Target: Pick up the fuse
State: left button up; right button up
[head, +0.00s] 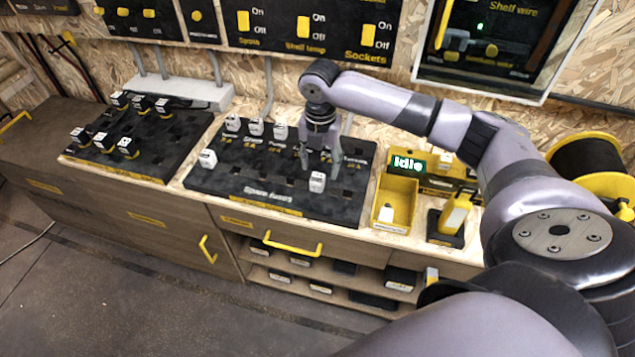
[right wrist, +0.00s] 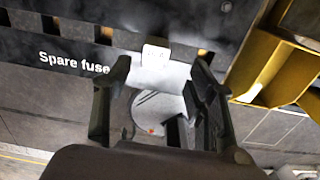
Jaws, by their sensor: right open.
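A white fuse (head: 317,181) stands upright at the front right of the black spare-fuse board (head: 230,182). My right gripper (head: 320,160) points down over this board, close to that fuse. In the right wrist view the white fuse (right wrist: 158,70) shows between the two spread fingers of my right gripper (right wrist: 158,72), with its small label at the top. The fingers are open, and I cannot tell whether either one touches the fuse. More white fuses stand on the board, one at the front left (head: 208,158) and several in the back row (head: 256,127). My left gripper is not in view.
A yellow bin (head: 395,203) with a white item inside stands right of the board, by a small "Idle" display (head: 408,164). A black board with several black-and-white plugs (head: 127,147) is at the left. Shelves with dark boxes are below the counter.

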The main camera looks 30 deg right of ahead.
aim_at(318, 177)
jog(key=f, duration=0.6)
jog(key=shift+w+a+f, duration=0.2)
jog(key=shift+a, duration=0.05)
grip_shut()
dwell(0.5)
